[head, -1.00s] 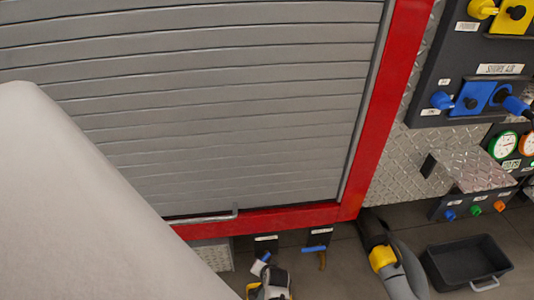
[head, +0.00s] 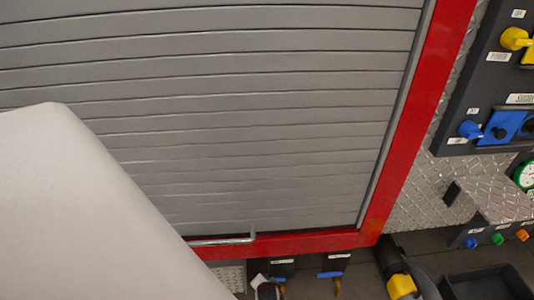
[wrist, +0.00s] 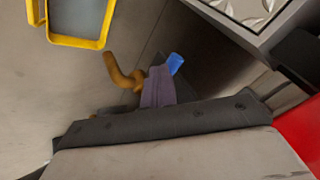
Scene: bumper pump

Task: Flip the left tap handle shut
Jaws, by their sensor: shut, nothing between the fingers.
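In the head view two dark tap plates hang below the red frame. The left plate (head: 282,269) has a bit of its tap showing at the bottom edge. The right tap's blue handle (head: 330,274) lies level, with a brass spout below it. My gripper (head: 268,291) is cut off by the bottom edge, close beside the left tap. In the wrist view my gripper's shut fingers (wrist: 158,88) are in front of a tap. Its brass spout (wrist: 125,72) shows on the left and its blue handle (wrist: 176,63) at the fingertips' right. Whether they touch is unclear.
A grey roller shutter (head: 240,120) fills the wall in a red frame (head: 400,150). A control panel (head: 490,90) and tread-plate box stand right. A hose with a yellow collar (head: 401,286) and a black bin (head: 480,284) are lower right. A yellow-rimmed thing (wrist: 75,40) shows upper left in the wrist view.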

